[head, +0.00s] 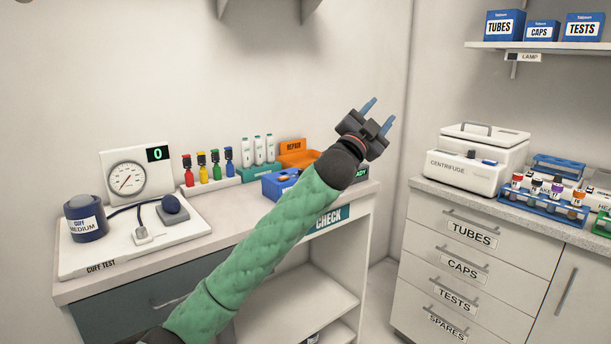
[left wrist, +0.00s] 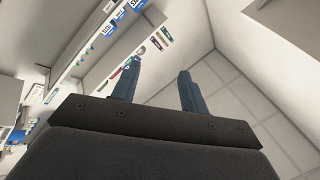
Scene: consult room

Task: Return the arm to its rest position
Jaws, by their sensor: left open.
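My left arm, in a green quilted sleeve, reaches up across the middle of the head view. My left gripper (head: 377,117) is raised above the right end of the check desk (head: 190,256), with blue fingers apart and nothing between them. In the left wrist view the gripper (left wrist: 156,88) also shows its two fingers spread and empty, with the tilted room behind. The gripper touches nothing that I can see. The sleeve hides part of the desk front and part of a blue bin (head: 277,184). My right gripper is in neither view.
On the desk are a cuff test board (head: 92,259) with a gauge and a cuff, several coloured bottles (head: 201,169), white bottles and an orange repair bin (head: 293,146). At right, a centrifuge (head: 462,174) and tube racks (head: 543,205) stand on a drawer counter. A shelf (head: 540,46) holds blue boxes.

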